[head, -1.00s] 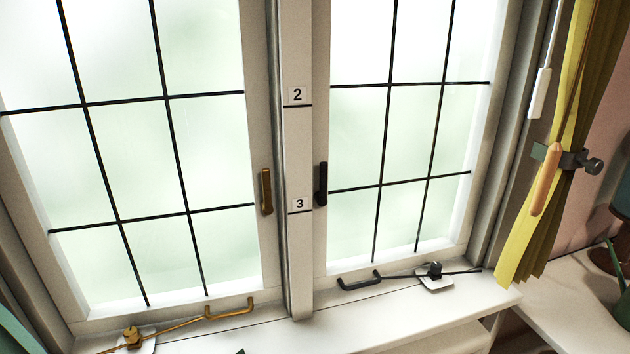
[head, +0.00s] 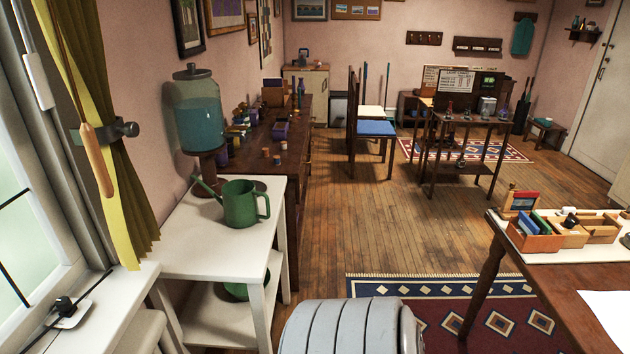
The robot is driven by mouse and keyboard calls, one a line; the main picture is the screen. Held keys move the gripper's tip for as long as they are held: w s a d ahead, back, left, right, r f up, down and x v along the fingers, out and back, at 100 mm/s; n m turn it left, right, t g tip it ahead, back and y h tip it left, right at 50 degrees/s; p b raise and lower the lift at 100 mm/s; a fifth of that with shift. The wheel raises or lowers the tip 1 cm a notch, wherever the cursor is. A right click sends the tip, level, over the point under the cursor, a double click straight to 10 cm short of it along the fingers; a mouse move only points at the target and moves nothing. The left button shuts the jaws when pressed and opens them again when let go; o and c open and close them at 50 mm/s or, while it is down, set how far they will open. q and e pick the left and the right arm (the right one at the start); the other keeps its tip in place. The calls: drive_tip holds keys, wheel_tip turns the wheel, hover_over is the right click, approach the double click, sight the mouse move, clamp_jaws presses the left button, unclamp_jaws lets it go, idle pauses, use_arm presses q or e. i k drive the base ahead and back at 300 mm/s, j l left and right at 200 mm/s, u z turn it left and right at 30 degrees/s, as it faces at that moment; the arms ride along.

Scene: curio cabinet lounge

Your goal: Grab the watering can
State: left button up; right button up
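The green watering can (head: 240,204) stands upright on the top of a white shelf table (head: 180,240) beside the window. Its spout points left and its handle is on the right. Neither of my grippers shows in the head view. A grey ribbed part at the bottom middle looks like part of my own arm.
A glass water dispenser (head: 199,115) stands just behind the can. A long wooden table (head: 262,145) with small jars runs behind it. A brown table (head: 560,283) with boxes is at right. Open wooden floor (head: 370,225) and a patterned rug (head: 510,312) lie between.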

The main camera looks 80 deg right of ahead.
sight(239, 201)
drive_tip(key=z, duration=1.9)
